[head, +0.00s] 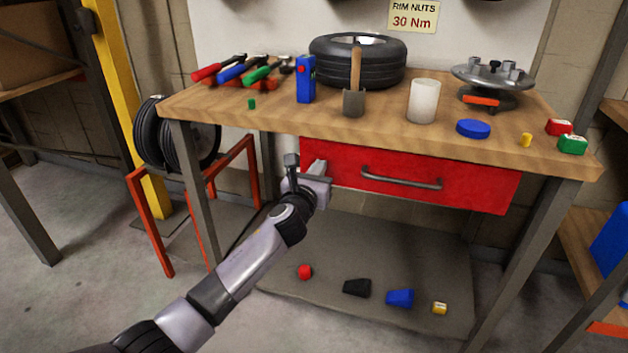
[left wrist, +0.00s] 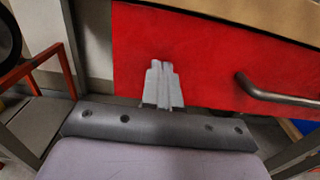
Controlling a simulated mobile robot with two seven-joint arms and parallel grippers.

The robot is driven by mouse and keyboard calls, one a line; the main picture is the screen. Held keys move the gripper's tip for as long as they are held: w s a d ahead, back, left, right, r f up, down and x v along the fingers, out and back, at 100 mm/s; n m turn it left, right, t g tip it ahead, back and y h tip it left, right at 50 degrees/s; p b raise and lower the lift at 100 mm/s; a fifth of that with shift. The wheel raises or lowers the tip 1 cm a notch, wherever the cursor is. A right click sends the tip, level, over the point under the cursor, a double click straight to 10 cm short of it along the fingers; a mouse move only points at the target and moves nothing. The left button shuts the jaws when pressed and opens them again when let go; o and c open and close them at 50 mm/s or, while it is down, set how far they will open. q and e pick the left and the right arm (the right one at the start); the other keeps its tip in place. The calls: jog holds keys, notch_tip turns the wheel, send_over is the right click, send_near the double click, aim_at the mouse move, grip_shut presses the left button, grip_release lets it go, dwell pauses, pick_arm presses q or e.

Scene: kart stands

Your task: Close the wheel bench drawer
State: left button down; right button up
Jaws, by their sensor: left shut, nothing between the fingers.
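The red drawer (head: 450,188) with a grey bar handle (head: 400,179) is under the wooden top of the wheel bench (head: 300,118). Its front stands close under the bench top's front edge; I cannot tell how far it is out. My left gripper (head: 318,168) is at the left end of the drawer front, left of the handle. In the left wrist view its shut, empty fingers (left wrist: 162,82) point at the red front (left wrist: 200,50), with the handle (left wrist: 275,98) to their right. I cannot tell whether the fingertips touch it. My right gripper is not in view.
Several small pieces lie on the lower shelf (head: 330,240). An orange rack with wheels (head: 180,135) stands left.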

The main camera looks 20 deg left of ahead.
pick_arm(q)
jog(key=shift+w+a+r, duration=0.1)
jog(key=shift+w+r, duration=0.2)
jog(key=shift+w, duration=0.5)
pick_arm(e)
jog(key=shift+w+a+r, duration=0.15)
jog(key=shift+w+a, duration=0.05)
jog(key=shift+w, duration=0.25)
